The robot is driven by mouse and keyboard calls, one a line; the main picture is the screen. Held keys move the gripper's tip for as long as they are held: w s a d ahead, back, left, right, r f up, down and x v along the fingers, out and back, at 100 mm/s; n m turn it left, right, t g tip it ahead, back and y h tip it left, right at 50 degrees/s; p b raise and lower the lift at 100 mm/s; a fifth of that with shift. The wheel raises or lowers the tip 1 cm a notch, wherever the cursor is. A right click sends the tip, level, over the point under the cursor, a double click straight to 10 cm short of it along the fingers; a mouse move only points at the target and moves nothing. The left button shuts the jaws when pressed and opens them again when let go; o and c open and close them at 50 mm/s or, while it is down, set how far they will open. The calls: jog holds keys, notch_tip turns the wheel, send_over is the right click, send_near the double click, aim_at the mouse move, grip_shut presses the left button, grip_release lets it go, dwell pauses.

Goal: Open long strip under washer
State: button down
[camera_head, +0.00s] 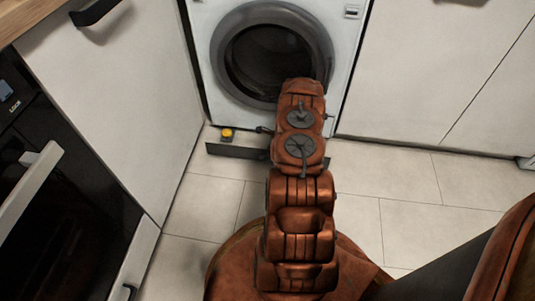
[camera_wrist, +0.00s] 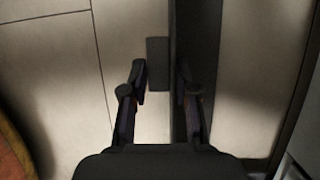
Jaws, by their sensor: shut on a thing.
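The long strip (camera_head: 236,151) is a dark, narrow panel low in front of the white washer (camera_head: 345,60). Its left end stands away from the washer base, and my arm covers its middle. In the wrist view the strip (camera_wrist: 193,30) runs up and down as a dark band, with a small dark tab (camera_wrist: 157,55) beside it. My gripper (camera_wrist: 160,73) has its fingers on either side of the tab and the strip's edge, shut on the strip. The exact contact is in shadow. In the head view my arm mostly hides the gripper.
White cabinets (camera_head: 110,90) stand left and right (camera_head: 430,70). An oven (camera_head: 50,200) is at the left. The tiled floor (camera_head: 400,220) at the right is clear.

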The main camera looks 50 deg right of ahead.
jog(key=shift+w+a+r+y+p, duration=0.1)
jog(key=shift+w+r+y+p, duration=0.1)
jog(key=shift+r+y+p, duration=0.15)
jog(key=shift+w+d+r+p, duration=0.15)
jog(key=shift+d+r+p, duration=0.1)
jog(key=shift+d+p, duration=0.15)
jog(key=shift+d, duration=0.15)
jog(key=c, duration=0.9)
grip_release()
jog(key=shift+c, duration=0.2)
jog(key=shift+r, duration=0.1)
jog(key=v, duration=1.1)
jog(key=shift+r, duration=0.4)
